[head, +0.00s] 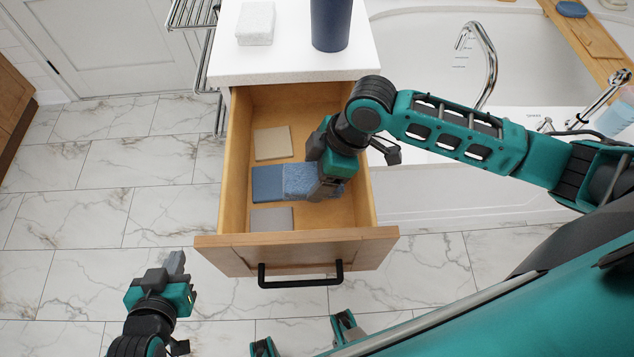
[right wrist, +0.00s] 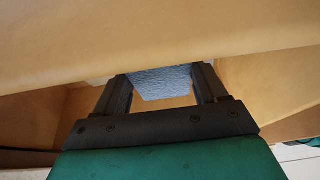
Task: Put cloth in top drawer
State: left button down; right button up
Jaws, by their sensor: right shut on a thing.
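The top drawer (head: 250,219) of the white-topped cabinet is pulled open. A light blue cloth (head: 298,179) is inside it, at the right gripper and overlapping or lying beside a darker blue folded cloth (head: 267,183). My right gripper (head: 323,188) reaches down into the drawer and is shut on the light blue cloth; its fingertips are partly hidden in the head view. In the right wrist view the cloth (right wrist: 162,82) shows between the two fingers. My left gripper (head: 174,268) is empty, low over the floor left of the drawer; its opening is unclear.
A beige folded cloth (head: 272,142) and a grey one (head: 271,219) also lie in the drawer. A white block (head: 256,23) and a dark blue cylinder (head: 331,22) stand on the countertop (head: 290,65). A bathtub (head: 420,50) is at right. The floor at left is clear.

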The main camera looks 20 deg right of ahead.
notch_tip(320, 180, down, 4)
jog(key=shift+r+b, duration=0.15)
jog(key=shift+b, duration=0.25)
jog(key=shift+f, duration=0.25)
jog(key=shift+f, duration=0.1)
jog(key=shift+f, duration=0.5)
jog(key=o, duration=0.7)
jog(key=shift+s, duration=0.1)
jog(key=shift+c, duration=0.2)
jog(key=o, duration=0.5)
jog(key=shift+s+f, duration=0.1)
jog(key=shift+c, duration=0.2)
